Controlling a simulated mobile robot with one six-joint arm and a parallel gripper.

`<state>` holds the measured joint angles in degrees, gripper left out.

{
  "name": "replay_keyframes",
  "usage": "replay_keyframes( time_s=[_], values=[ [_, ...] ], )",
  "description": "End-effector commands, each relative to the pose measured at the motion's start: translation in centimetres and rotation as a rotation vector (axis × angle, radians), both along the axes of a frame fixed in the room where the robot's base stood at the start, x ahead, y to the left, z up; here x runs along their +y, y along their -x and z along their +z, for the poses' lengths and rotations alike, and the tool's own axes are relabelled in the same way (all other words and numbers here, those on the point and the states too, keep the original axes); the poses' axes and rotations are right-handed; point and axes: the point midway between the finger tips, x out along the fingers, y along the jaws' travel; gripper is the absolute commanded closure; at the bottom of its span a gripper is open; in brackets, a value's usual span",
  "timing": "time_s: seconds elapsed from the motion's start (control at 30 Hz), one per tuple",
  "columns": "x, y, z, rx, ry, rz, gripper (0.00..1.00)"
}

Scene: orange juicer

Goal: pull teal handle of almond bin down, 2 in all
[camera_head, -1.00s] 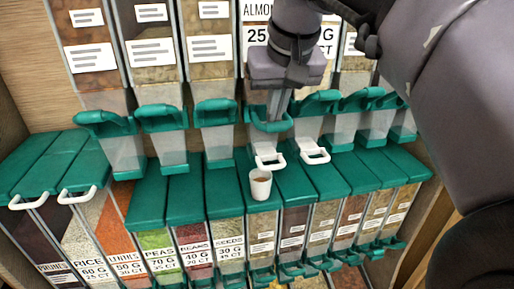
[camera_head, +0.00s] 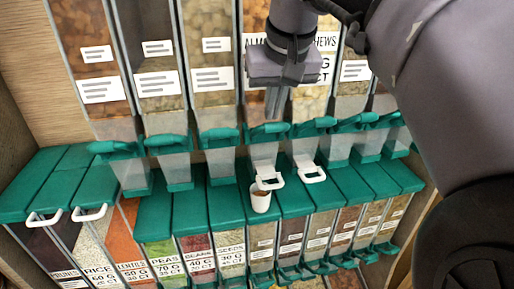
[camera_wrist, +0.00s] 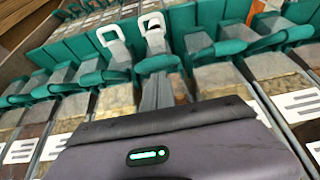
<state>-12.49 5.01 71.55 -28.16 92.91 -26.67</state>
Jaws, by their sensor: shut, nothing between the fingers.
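The almond bin (camera_head: 254,75) stands in the upper row, its label partly hidden behind my gripper. Its teal handle (camera_head: 266,134) sits about level with the neighbouring handles; it also shows in the wrist view (camera_wrist: 157,64). My gripper (camera_head: 272,116) is shut and empty, its fingertips just above or at the handle; contact cannot be told. In the wrist view the fingers (camera_wrist: 158,92) point at this handle.
Other upper bins with teal handles stand close on both sides, including the cashew bin's handle (camera_head: 312,126). A lower row of bins with teal lids (camera_head: 228,203) lies below. A wooden wall (camera_head: 20,70) is at the left.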

Motion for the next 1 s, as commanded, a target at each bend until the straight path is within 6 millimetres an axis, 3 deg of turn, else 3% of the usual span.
replay_keyframes(
  time_s=[0.07,0.57,1.0],
  values=[
    [0.0,-0.1,1.2,0.0,0.0,0.0,1.0],
    [0.0,-0.1,1.1,-0.002,0.001,0.0,1.0],
    [-0.7,3.4,5.6,-0.003,0.001,0.001,1.0]
  ],
)
